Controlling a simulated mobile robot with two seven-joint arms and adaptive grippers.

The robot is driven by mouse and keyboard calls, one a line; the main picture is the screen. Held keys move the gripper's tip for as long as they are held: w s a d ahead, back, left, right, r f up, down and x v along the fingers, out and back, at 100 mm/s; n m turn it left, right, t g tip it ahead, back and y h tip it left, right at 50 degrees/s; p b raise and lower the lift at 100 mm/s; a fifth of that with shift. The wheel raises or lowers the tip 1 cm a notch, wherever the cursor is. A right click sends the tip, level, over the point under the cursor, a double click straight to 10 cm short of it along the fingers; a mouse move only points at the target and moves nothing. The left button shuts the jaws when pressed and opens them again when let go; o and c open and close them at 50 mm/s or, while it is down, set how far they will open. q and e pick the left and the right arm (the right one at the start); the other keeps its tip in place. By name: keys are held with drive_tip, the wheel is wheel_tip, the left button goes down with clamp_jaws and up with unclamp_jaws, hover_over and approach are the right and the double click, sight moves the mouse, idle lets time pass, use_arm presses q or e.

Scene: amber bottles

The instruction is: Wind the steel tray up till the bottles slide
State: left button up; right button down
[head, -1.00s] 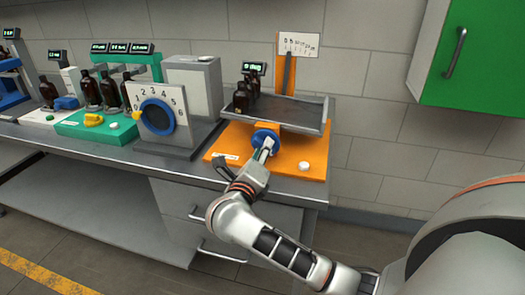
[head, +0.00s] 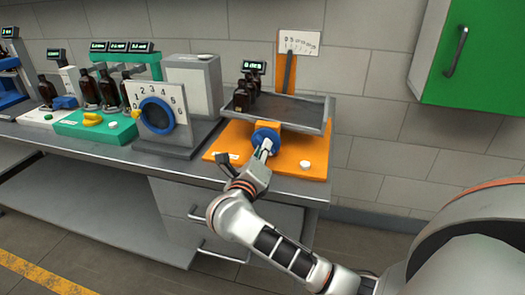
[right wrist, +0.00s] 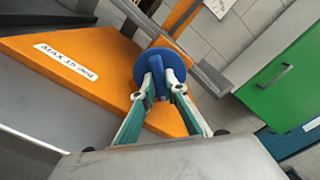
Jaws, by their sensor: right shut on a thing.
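The steel tray (head: 303,112) sits on an orange stand at the right end of the bench, close to level as far as I can tell. Amber bottles (head: 241,100) stand together at its left end. A blue knob (head: 266,136) is on the front of the stand below the tray. My right gripper (head: 265,150) is shut on the knob's raised grip, and the blue knob (right wrist: 163,66) shows between its fingers in the right wrist view. My left gripper is not in view.
The orange base (head: 291,153) has a white button (head: 305,165) and a label reading "MAX 15 deg" (right wrist: 66,61). A grey dial unit (head: 166,142) stands to the left. A green cabinet (head: 479,75) hangs at the upper right.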

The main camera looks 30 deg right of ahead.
drive_tip(key=m, duration=0.1)
drive_tip(key=m+b, duration=0.1)
drive_tip(key=shift+f+m+b, duration=0.3)
drive_tip(key=shift+f, duration=0.05)
drive_tip(key=shift+m+b, duration=0.6)
drive_tip(key=shift+m, duration=0.3)
drive_tip(key=m+b, duration=0.1)
drive_tip(key=m, duration=0.1)
drive_tip(key=shift+m+b, duration=0.3)
drive_tip(key=shift+b, duration=0.05)
drive_tip(key=shift+m+b, duration=0.5)
drive_tip(key=shift+m, duration=0.2)
drive_tip(key=shift+r+m+b, duration=0.15)
drive_tip(key=shift+m+b, duration=0.4)
drive_tip(key=shift+m, duration=0.45)
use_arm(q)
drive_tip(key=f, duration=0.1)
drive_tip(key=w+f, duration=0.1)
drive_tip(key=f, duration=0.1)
use_arm(e)
drive_tip(key=shift+a+r, duration=0.1)
drive_tip(key=shift+m, duration=0.3)
